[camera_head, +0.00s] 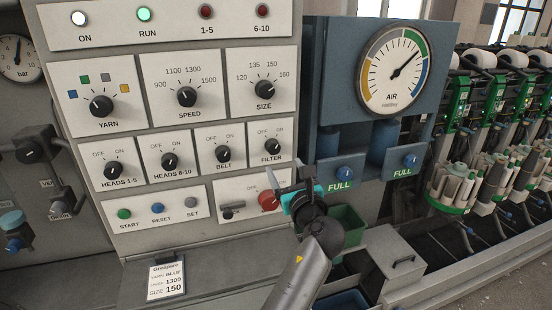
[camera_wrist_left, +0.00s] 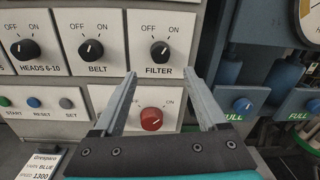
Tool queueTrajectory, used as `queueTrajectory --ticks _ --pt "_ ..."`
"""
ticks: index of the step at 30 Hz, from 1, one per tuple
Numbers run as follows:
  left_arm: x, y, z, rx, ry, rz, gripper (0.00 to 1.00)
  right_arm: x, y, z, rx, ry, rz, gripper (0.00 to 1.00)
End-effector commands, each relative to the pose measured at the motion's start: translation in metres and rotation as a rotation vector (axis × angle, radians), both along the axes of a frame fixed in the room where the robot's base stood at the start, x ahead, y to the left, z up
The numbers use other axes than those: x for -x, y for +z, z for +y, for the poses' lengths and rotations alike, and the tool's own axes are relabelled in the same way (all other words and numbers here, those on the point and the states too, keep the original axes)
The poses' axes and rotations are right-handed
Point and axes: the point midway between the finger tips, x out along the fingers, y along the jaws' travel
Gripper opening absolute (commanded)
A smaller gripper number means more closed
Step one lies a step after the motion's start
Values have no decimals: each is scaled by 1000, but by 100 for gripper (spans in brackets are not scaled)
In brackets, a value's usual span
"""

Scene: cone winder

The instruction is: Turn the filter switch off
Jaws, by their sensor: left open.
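The filter switch (camera_head: 272,147) is a black round knob on a white plate marked OFF and ON, at the right end of the lower knob row. It also shows in the left wrist view (camera_wrist_left: 160,51), where its white pointer leans up and right, toward ON. My left gripper (camera_head: 283,175) is below the filter switch in the head view, apart from it. In the left wrist view its two fingers (camera_wrist_left: 160,73) stand open with nothing between them, and the knob appears just beyond their tips. My right gripper is not in view.
A red knob (camera_head: 268,200) sits under the filter plate, close to my left gripper. The belt knob (camera_head: 223,153) is left of the filter switch. Blue units with FULL labels (camera_head: 342,175) and the air gauge (camera_head: 395,72) are to the right. A grey ledge (camera_head: 215,260) runs below.

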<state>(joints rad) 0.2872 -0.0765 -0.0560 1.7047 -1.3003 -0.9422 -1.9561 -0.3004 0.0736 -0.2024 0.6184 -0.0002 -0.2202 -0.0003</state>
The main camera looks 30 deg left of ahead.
Motion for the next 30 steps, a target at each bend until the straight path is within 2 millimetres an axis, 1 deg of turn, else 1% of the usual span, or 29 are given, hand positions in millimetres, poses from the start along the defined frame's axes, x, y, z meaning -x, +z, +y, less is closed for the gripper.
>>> queueTrajectory --ticks 1,6,12,15,21,29,30 --pt "-8 -3 8 -1 0 -3 75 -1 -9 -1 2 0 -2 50" --pt "-29 -3 32 0 0 -4 75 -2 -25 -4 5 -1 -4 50" --pt "-49 -3 52 1 -1 -2 75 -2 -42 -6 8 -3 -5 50" --pt "-55 -2 59 0 -2 -2 75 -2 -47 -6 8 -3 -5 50" --pt "-61 -1 65 1 -2 0 75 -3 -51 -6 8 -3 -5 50" --pt "-62 0 65 1 -2 0 75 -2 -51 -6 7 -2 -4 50" --pt "-62 0 65 1 -2 0 72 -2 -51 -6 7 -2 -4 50"
